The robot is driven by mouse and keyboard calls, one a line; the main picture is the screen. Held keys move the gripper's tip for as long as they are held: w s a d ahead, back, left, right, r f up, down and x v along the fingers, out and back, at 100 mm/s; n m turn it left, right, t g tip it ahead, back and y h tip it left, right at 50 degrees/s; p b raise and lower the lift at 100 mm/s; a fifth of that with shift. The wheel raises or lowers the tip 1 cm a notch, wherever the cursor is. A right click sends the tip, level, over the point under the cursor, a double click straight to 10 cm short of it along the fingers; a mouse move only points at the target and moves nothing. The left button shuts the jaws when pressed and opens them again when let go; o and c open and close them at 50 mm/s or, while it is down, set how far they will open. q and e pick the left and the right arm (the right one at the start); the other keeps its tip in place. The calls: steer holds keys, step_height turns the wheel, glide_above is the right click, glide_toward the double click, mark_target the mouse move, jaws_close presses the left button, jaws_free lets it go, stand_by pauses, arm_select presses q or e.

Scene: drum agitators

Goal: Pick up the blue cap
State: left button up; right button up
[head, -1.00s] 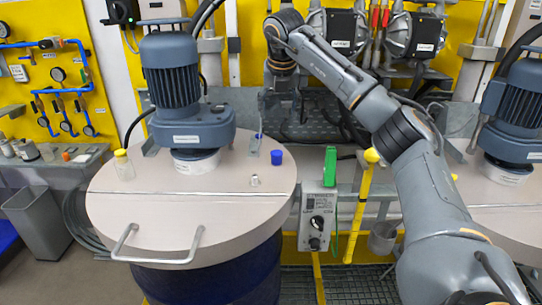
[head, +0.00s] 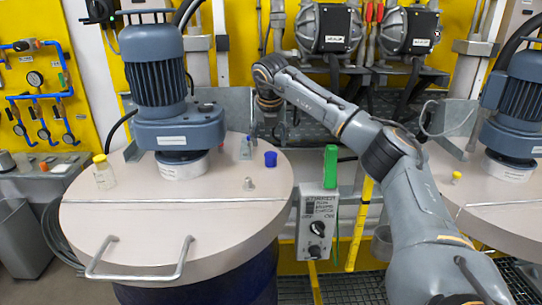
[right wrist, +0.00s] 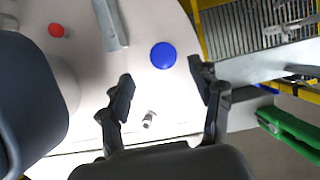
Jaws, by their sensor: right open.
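The blue cap (head: 270,159) stands on the pale drum lid (head: 170,225), near its right back edge. In the right wrist view the blue cap (right wrist: 163,55) is a round blue disc, beyond and between the fingertips in the picture. My right gripper (right wrist: 163,80) is open, with nothing between its fingers. In the head view my right wrist hangs behind and above the cap; its fingers are hard to make out there. My left gripper is in neither view.
A small metal fitting (head: 249,184) and a grey bracket (head: 246,149) are near the cap. A red cap (right wrist: 57,31) shows in the wrist view. The blue-grey motor (head: 158,80) and a yellow-capped bottle (head: 104,173) stand left. A green handle (head: 330,166) rises beside the lid.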

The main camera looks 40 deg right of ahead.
mark_target(271, 154)
steer(key=shift+x, duration=1.1)
steer(key=shift+w+d+f+p, duration=0.2)
steer(key=shift+d+f+p, duration=0.05)
steer(key=shift+f+p, duration=0.35)
steer(key=p+x, duration=0.1)
steer(key=x, duration=0.2)
steer(key=shift+s+d+f+p, duration=0.1)
steer(key=shift+s+f+p, duration=0.05)
steer(key=shift+s+p, duration=0.2)
steer(key=shift+w+d+f, duration=0.1)
steer(key=shift+w+f, duration=0.15)
steer(key=shift+f, duration=0.15)
steer(key=shift+r, duration=0.1)
steer(key=c, duration=0.9)
